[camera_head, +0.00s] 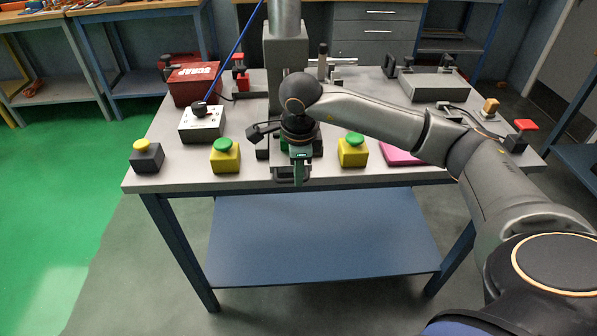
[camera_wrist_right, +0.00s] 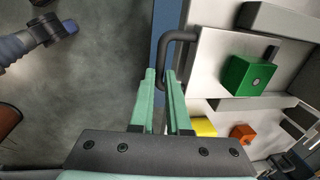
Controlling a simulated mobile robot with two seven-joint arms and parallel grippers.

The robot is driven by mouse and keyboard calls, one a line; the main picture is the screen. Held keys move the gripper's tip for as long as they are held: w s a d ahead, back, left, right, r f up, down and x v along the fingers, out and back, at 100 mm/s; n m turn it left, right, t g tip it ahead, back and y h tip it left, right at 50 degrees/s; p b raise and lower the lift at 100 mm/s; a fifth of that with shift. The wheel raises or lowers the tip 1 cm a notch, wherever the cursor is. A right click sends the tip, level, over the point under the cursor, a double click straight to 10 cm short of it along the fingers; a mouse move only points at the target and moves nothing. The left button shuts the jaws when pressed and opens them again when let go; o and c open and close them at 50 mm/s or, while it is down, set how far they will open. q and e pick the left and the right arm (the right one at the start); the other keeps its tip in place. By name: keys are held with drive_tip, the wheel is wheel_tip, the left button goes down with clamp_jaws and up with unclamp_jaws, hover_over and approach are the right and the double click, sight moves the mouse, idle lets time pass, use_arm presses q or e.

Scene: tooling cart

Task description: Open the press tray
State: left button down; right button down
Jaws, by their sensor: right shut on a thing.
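The press tray is a light plate (camera_wrist_right: 213,62) in the right wrist view, with a green block (camera_wrist_right: 240,76) on it and a dark U-shaped handle (camera_wrist_right: 178,36) at its edge. My right gripper (camera_wrist_right: 160,72) is shut on the handle, whose bar runs between the green fingertips. In the head view the right gripper (camera_head: 299,176) points down at the table's front edge, below the grey press (camera_head: 286,48). My wrist and forearm hide most of the tray there. My left gripper is not in view.
Yellow boxes with green buttons (camera_head: 225,155) and (camera_head: 352,150) flank the gripper on the table (camera_head: 190,165). A white box with a black knob (camera_head: 202,123), a red scrap bin (camera_head: 195,84) and a pink pad (camera_head: 398,156) stand around. The floor before the table is clear.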

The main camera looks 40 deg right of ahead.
drive_tip(key=shift+w, duration=0.1)
drive_tip(key=c, duration=0.9)
unclamp_jaws()
drive_tip(key=shift+r, duration=0.15)
drive_tip(key=r, duration=0.4)
drive_tip(key=s+r, duration=0.1)
drive_tip(key=r, duration=0.3)
drive_tip(key=s+a+r, duration=0.1)
drive_tip(key=r, duration=0.3)
